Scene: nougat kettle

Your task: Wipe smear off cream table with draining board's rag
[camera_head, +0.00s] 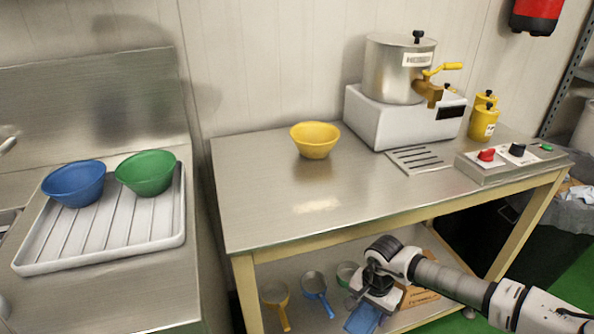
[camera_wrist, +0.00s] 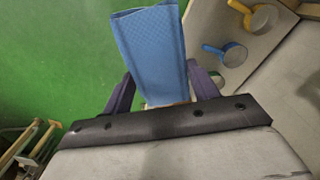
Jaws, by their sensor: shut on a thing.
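My gripper (camera_head: 370,302) is low in front of the cream-framed table (camera_head: 260,220), below the level of its steel top. It is shut on a blue rag (camera_head: 363,319), which hangs down from the fingers. In the wrist view the rag (camera_wrist: 152,50) is a textured blue cloth between the two dark fingers. A pale, faint smear (camera_head: 318,205) shows on the tabletop near its front edge, in front of the yellow bowl. The white draining board (camera_head: 110,249) at the left holds a blue bowl and a green bowl; no rag shows on it.
The yellow bowl (camera_head: 315,140) stands toward the back of the table. The kettle (camera_head: 395,75) on its white base, yellow containers (camera_head: 484,116) and a control panel (camera_head: 512,160) fill the right. Pans (camera_head: 315,284) lie on the lower shelf. The table's front left is clear.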

